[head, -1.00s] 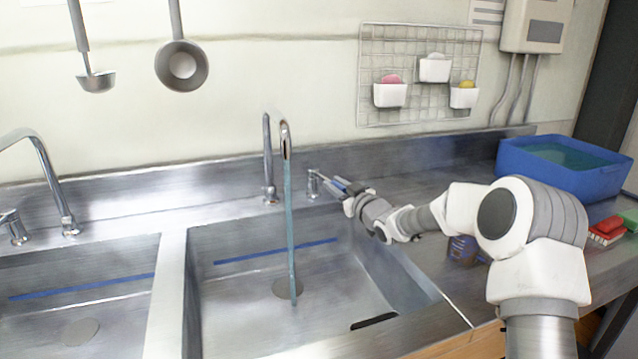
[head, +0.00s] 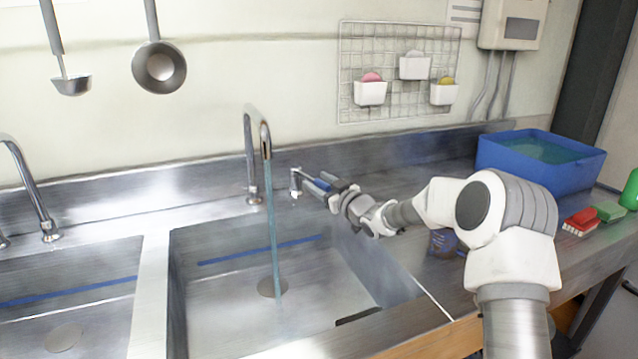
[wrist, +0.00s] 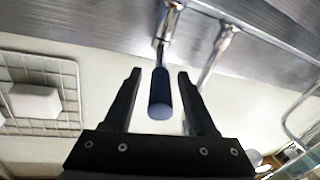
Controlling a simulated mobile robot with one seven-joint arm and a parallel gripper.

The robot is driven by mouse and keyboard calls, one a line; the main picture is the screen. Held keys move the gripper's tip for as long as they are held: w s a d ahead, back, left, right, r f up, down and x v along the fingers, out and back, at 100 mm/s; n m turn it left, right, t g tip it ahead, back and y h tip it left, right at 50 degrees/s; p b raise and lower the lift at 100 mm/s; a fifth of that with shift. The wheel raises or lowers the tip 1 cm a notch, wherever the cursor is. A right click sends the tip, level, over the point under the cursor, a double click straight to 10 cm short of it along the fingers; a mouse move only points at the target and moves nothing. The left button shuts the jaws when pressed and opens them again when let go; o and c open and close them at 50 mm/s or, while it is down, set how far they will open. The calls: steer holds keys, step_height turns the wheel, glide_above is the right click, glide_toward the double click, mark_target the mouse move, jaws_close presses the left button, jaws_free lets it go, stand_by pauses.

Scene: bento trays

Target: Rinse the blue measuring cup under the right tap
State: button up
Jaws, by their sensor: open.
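The right tap (head: 266,140) stands over the right basin, and a stream of water (head: 272,220) runs from it down into the basin. Beside it is a small tap lever with a dark blue grip, which shows in the wrist view (wrist: 160,95). My gripper (head: 322,184) is open at this lever. In the wrist view my two fingers (wrist: 160,78) stand on either side of the blue grip, with gaps visible. A blue vessel (head: 445,242), which looks like the measuring cup, stands on the counter right of the basin, partly hidden by my arm.
The right basin (head: 225,310) is empty apart from the water stream. A blue tub of water (head: 520,178) stands at the back right, with a red brush (head: 580,221) and a green block (head: 608,210) before it. A wire rack (head: 400,110) hangs on the wall.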

steer(key=shift+s, duration=0.1)
steer(key=p+v, duration=0.1)
steer(key=v, duration=1.1)
